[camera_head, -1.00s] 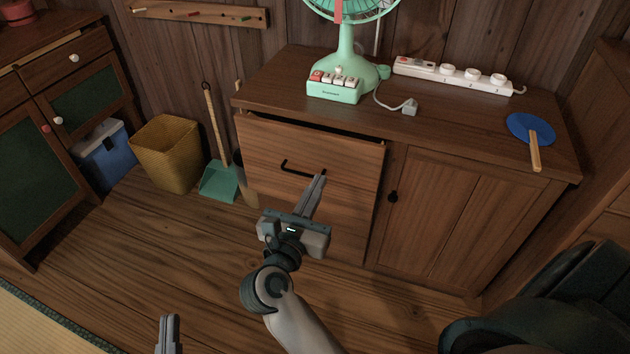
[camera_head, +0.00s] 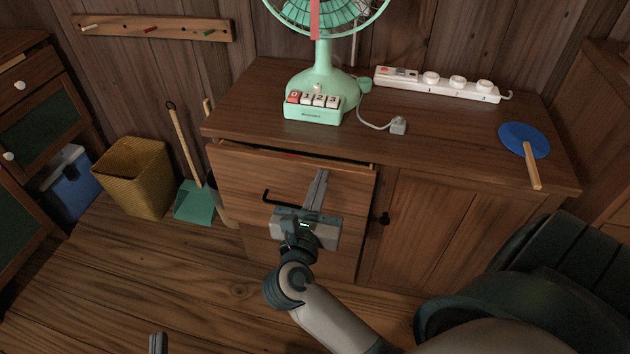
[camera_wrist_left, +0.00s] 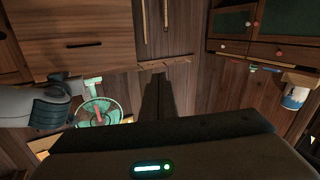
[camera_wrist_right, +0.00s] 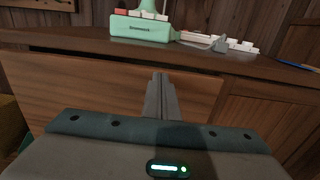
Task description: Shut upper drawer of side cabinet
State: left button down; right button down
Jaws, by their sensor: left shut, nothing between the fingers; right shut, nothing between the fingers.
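The side cabinet (camera_head: 440,151) is brown wood. Its upper drawer (camera_head: 236,171) stands partly open, with a dark gap between its front's top edge and the cabinet top; a black bar handle (camera_head: 268,197) is on the front. The drawer front also shows in the right wrist view (camera_wrist_right: 75,92). My right gripper (camera_head: 320,174) is shut and empty, its fingers pointing at the drawer front right of the handle; I cannot tell whether they touch it. My left gripper (camera_head: 158,340) is shut and empty, low at the bottom edge, away from the cabinet.
On the cabinet top are a green fan (camera_head: 322,80), a white power strip (camera_head: 440,84), a plug (camera_head: 398,125) and a blue paddle fan (camera_head: 524,139). A yellow basket (camera_head: 135,178) and teal dustpan (camera_head: 194,202) stand to the left. The floor in front is clear.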

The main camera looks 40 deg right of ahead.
aim_at(326, 164)
jog(key=x, duration=0.4)
jog(key=shift+w+d+r, duration=0.15)
jog(key=shift+w+d, duration=0.05)
jog(key=shift+d, duration=0.1)
jog(key=shift+r, duration=0.15)
pick_arm(q)
jog(key=shift+s+a+f+g, duration=0.15)
jog(key=shift+a+f+g, duration=0.15)
jog(key=shift+f, duration=0.25)
pick_arm(e)
jog(key=shift+a, duration=0.1)
